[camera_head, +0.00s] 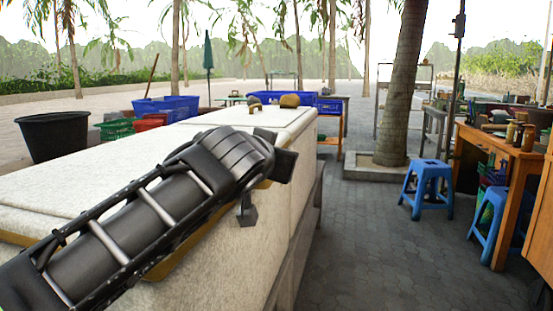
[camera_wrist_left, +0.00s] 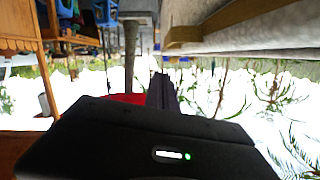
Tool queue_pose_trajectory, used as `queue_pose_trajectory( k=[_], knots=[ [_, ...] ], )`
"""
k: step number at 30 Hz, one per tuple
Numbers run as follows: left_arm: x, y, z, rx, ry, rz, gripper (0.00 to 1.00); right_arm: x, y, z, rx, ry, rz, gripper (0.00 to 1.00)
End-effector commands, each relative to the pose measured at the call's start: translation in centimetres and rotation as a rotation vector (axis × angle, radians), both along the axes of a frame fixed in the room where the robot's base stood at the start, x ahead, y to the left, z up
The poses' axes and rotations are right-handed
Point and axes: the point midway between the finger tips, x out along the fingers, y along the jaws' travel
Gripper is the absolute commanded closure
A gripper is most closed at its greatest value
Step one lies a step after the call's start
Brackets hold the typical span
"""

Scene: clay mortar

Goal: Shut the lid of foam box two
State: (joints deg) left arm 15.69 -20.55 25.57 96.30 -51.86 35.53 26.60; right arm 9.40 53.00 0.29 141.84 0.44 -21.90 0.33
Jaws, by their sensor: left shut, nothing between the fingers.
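White speckled foam boxes (camera_head: 285,215) stand in a row at the left of the head view. Their flat pale lids (camera_head: 90,172) look level and down where I can see them. I cannot tell which one is box two. My left arm lies across the front right edge of the boxes and hides part of a lid edge with a tan strip. Its dark gripper end is near that edge; contact is unclear. In the left wrist view, which is upside down, my left gripper (camera_wrist_left: 162,92) is shut and empty, with a pale box side and tan strip (camera_wrist_left: 187,34) at upper right. My right gripper is not in view.
Two small brownish lumps (camera_head: 289,101) sit at the far end of the box tops. Blue stools (camera_head: 428,188) and a wooden table (camera_head: 500,150) stand at right, near a palm trunk (camera_head: 403,85). The paved floor (camera_head: 385,250) between is clear.

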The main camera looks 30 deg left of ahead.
Motion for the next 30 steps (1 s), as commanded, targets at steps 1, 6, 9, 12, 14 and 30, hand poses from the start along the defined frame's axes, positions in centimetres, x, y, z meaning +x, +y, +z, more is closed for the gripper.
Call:
queue_pose_trajectory(
  k=[1,6,9,12,14,30],
  knots=[
    [-1.3,-0.3,0.6,0.002,-0.004,0.001,1.00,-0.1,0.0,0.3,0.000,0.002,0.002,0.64],
    [-4.5,-1.4,1.4,0.003,-0.005,0.001,1.00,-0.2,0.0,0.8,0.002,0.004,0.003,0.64],
    [-5.8,-1.8,1.7,0.002,-0.005,0.001,1.00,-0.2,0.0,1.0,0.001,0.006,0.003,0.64],
    [-6.4,-2.0,1.8,0.001,-0.005,0.000,1.00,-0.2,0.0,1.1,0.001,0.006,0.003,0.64],
    [-6.6,-2.0,1.9,0.001,-0.005,0.000,1.00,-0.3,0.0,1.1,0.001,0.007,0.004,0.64],
    [-6.7,-2.1,1.9,0.001,-0.005,0.000,1.00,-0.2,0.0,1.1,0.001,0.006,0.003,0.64]
  ],
)
